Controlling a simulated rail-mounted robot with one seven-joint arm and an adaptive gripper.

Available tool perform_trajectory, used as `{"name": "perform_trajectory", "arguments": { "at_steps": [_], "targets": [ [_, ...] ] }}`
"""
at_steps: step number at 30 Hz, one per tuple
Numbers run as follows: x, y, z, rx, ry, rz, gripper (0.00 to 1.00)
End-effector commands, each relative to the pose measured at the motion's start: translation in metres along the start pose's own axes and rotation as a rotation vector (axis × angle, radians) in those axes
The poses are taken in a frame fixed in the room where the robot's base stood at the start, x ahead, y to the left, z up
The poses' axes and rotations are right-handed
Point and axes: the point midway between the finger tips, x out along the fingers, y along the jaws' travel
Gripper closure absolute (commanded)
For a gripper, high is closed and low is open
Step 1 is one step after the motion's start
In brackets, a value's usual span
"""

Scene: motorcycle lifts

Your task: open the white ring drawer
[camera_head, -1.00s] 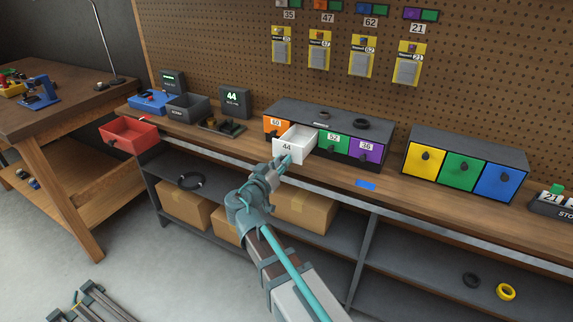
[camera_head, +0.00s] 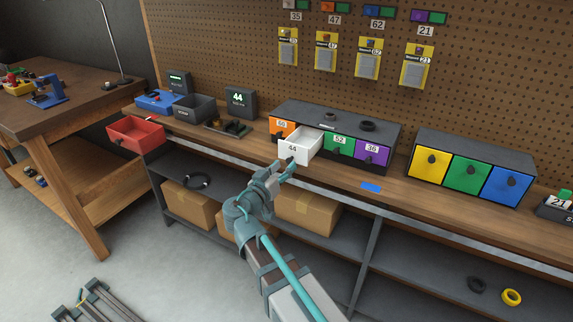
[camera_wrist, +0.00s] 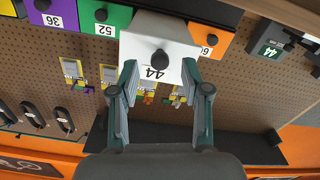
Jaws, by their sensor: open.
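The white drawer (camera_head: 300,146), labelled 44, stands pulled out from the small drawer cabinet (camera_head: 376,136) on the bench. It sits between the orange drawer (camera_head: 283,127) and the green drawer (camera_head: 338,143). In the wrist view the white drawer front (camera_wrist: 180,50) shows upside down with its dark knob (camera_wrist: 159,59). My gripper (camera_head: 288,170) is just in front of the drawer. Its two fingers (camera_wrist: 160,78) are spread apart, with the knob beyond and between their tips and not clasped.
A purple drawer (camera_head: 372,152) is at the cabinet's right end. A second cabinet (camera_head: 480,150) with yellow, green and blue drawers stands further right. A red bin (camera_head: 135,132) juts over the bench edge at left. A blue patch (camera_head: 371,188) lies on the bench front.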

Motion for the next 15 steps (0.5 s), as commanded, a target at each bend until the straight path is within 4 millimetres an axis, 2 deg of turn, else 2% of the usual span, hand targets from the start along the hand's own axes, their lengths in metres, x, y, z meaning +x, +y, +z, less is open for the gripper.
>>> {"name": "perform_trajectory", "arguments": {
  "at_steps": [3, 9, 15],
  "targets": [
    [-0.026, 0.001, 0.0, 0.0, 0.001, -0.003, 0.53],
    [-0.063, 0.001, 0.0, 0.0, 0.001, -0.003, 0.53],
    [-0.085, 0.001, 0.0, 0.0, 0.001, -0.001, 0.53]
  ]
}}
